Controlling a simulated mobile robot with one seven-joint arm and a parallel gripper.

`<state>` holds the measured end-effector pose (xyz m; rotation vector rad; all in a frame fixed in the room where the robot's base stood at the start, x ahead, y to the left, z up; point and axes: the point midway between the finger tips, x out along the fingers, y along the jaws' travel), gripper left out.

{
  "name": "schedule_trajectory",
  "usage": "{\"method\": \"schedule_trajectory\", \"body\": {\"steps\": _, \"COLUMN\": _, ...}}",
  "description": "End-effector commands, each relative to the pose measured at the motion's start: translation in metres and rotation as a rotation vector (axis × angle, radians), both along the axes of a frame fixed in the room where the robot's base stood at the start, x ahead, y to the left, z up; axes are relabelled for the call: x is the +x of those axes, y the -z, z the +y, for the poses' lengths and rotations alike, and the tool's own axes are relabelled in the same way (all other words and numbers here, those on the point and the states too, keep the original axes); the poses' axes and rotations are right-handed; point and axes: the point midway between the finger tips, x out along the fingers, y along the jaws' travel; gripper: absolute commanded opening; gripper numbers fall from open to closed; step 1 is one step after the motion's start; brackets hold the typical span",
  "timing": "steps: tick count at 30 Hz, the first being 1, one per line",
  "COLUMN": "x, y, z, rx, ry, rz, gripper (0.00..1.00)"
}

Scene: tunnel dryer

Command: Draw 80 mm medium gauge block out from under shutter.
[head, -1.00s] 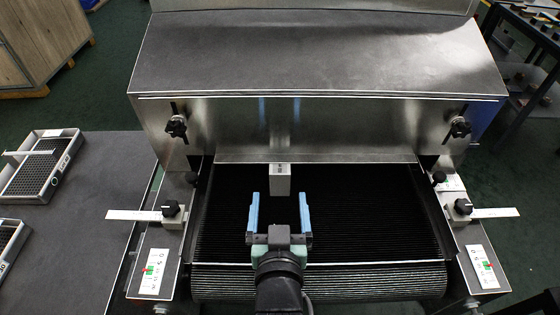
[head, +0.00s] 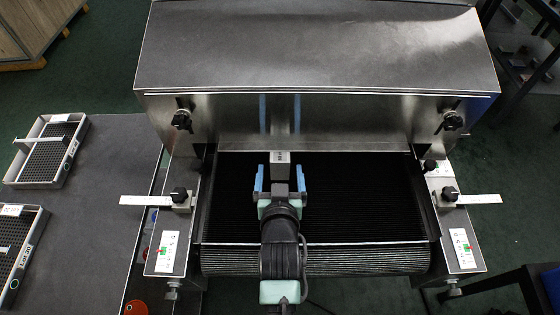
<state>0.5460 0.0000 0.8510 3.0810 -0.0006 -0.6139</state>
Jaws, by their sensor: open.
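The gauge block (head: 280,158) is a small grey metal block with dark marks on its top face. It stands on the black ribbed belt (head: 360,200) at the lower edge of the steel shutter (head: 350,122). Whether its far end reaches under the edge is unclear. My gripper (head: 280,172) is open, its blue fingers pointing toward the shutter. The fingertips lie to the left and right of the block's near part, with a gap showing on each side.
Black knobs (head: 181,120) sit on the shutter's front. Side guides with clamps and white rulers (head: 470,199) flank the belt. Mesh trays (head: 48,150) lie on the grey table at left. The belt is otherwise clear on both sides of my gripper.

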Motion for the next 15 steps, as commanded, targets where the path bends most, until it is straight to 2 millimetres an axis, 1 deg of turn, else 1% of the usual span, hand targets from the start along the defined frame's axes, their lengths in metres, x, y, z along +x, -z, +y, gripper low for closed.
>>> {"method": "schedule_trajectory", "body": {"steps": 1, "x": 0.010, "y": 0.004, "z": 0.000, "rx": 0.000, "ry": 0.000, "rz": -0.002, "gripper": 0.91}}
{"method": "schedule_trajectory", "body": {"steps": 6, "x": 0.031, "y": 0.013, "z": 0.000, "rx": 0.000, "ry": 0.000, "rz": 0.000, "gripper": 0.91}}
{"method": "schedule_trajectory", "body": {"steps": 10, "x": 0.040, "y": 0.016, "z": 0.000, "rx": 0.000, "ry": 0.000, "rz": -0.001, "gripper": 0.91}}
{"method": "schedule_trajectory", "body": {"steps": 15, "x": 0.044, "y": 0.018, "z": 0.000, "rx": 0.000, "ry": 0.000, "rz": -0.001, "gripper": 0.91}}
